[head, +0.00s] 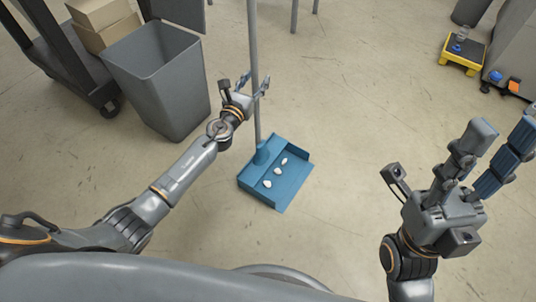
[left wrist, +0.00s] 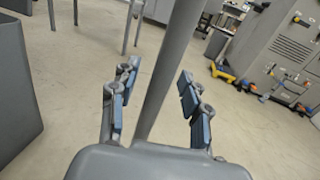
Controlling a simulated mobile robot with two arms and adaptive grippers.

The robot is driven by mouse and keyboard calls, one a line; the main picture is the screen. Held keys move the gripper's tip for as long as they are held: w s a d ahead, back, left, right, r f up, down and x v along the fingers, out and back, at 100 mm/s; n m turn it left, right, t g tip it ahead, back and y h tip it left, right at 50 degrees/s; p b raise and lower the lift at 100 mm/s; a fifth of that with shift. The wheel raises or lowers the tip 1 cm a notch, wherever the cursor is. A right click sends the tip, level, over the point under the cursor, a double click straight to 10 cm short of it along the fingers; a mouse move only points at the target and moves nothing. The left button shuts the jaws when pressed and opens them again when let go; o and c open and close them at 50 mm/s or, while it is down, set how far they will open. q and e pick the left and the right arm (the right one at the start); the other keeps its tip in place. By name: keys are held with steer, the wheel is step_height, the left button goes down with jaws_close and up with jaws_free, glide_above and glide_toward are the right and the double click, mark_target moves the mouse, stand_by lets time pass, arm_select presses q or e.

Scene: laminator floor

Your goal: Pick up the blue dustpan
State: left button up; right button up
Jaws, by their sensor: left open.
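The blue dustpan (head: 287,185) stands on the floor with several small white pieces in its pan. Its long grey upright handle (head: 254,50) rises from the back of the pan. My left gripper (head: 254,86) is open at the handle, well above the pan. In the left wrist view the handle (left wrist: 165,75) passes between the two open fingers (left wrist: 158,100) of this gripper, with a gap visible on both sides. My right gripper (head: 495,140) is open and empty at the right, away from the dustpan.
A grey bin (head: 160,80) stands left of the handle, close to my left arm. A cart with cardboard boxes (head: 100,20) is behind it. A yellow platform (head: 462,52) and a grey machine (head: 515,45) are at the far right. The floor around the pan is clear.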

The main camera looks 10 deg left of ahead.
arm_select(q)
jaws_close()
steer(key=shift+r, duration=0.15)
